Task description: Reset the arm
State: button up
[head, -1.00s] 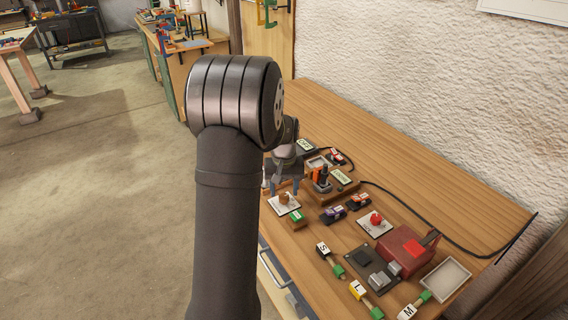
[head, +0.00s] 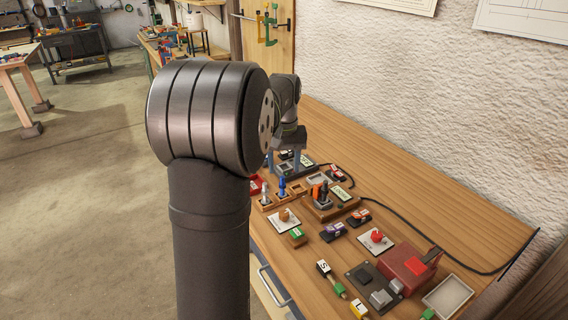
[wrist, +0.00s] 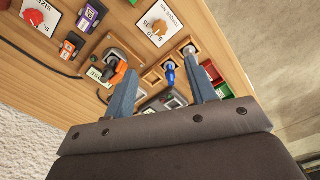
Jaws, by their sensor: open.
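My gripper (wrist: 162,98) is open in the wrist view, its two blue-grey fingers apart with nothing held between them. A blue-handled tool (wrist: 170,76) in a wooden holder shows between the fingers in that view, farther off, and I cannot tell that anything touches it. In the head view my gripper (head: 286,160) is raised above the far part of the wooden bench (head: 440,210), partly hidden by my arm.
The bench holds an orange-handled tool in a stand (head: 320,195), a knob on a white card (head: 284,218), a red knob card (head: 376,240), a red block-shaped device (head: 410,264) and an empty grey tray (head: 448,297). A black cable runs along the right. A white wall (head: 430,110) stands behind.

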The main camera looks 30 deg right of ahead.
aim_at(284, 213)
jog(key=shift+f, duration=0.1)
dwell(0.3)
notch_tip(284, 213, down, 17)
jog(key=shift+f, duration=0.15)
dwell(0.5)
jog(key=shift+f, duration=0.2)
jog(key=shift+r+m, duration=0.2)
jog(key=shift+m, duration=0.3)
jog(key=m, duration=0.9)
jog(key=shift+r, duration=0.1)
notch_tip(284, 213, up, 9)
jog(key=shift+f, duration=0.2)
dwell(1.6)
